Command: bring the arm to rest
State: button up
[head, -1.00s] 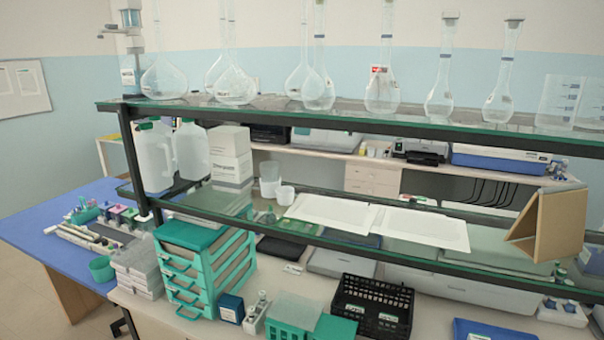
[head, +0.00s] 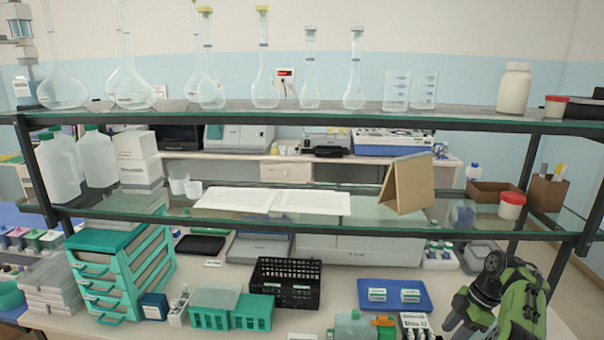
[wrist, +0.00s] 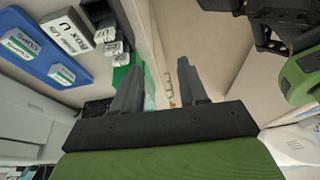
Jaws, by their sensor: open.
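My gripper (wrist: 158,82) shows in the wrist view with its two grey fingers apart and nothing between them. It points over the bench edge region, with pale floor or wall behind the fingers. In the head view my green and black arm shows at the lower right, right of the blue tray. I cannot make out the fingertips there.
A blue tray (head: 369,301) with labelled packs lies left of my arm; it also shows in the wrist view (wrist: 30,68). A black basket (head: 286,277) and teal drawers (head: 118,277) stand further left. A glass shelf (head: 370,216) with a cardboard stand (head: 409,184) spans above.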

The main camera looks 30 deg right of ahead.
jog(key=w+a+r+m+h, duration=0.1)
jog(key=w+a+r, duration=0.4)
jog(key=a+r, duration=0.3)
jog(key=w+a+r+m+h, duration=0.15)
jog(key=w+a+r, duration=0.35)
jog(key=a, duration=0.5)
jog(key=s+a+r+m, duration=0.2)
jog(key=s+a+r, duration=0.15)
jog(key=a, duration=0.45)
jog(key=s+a+r+m, duration=0.15)
jog(key=a+r, duration=0.25)
jog(key=a, duration=0.4)
jog(key=s+a+f+m+t, duration=0.2)
jog(key=s+a, duration=0.2)
jog(key=s, duration=0.4)
jog(key=s+a+f+m+t+h+b, duration=0.1)
jog(key=s+a+f+m, duration=0.1)
jog(key=s+a, duration=0.3)
jog(key=s+m, duration=0.1)
jog(key=s, duration=0.3)
jog(key=shift+a+f+m+t, duration=0.2)
jog(key=shift+f+m+t, duration=0.1)
jog(key=shift+t, duration=0.1)
jog(key=shift+s, duration=0.1)
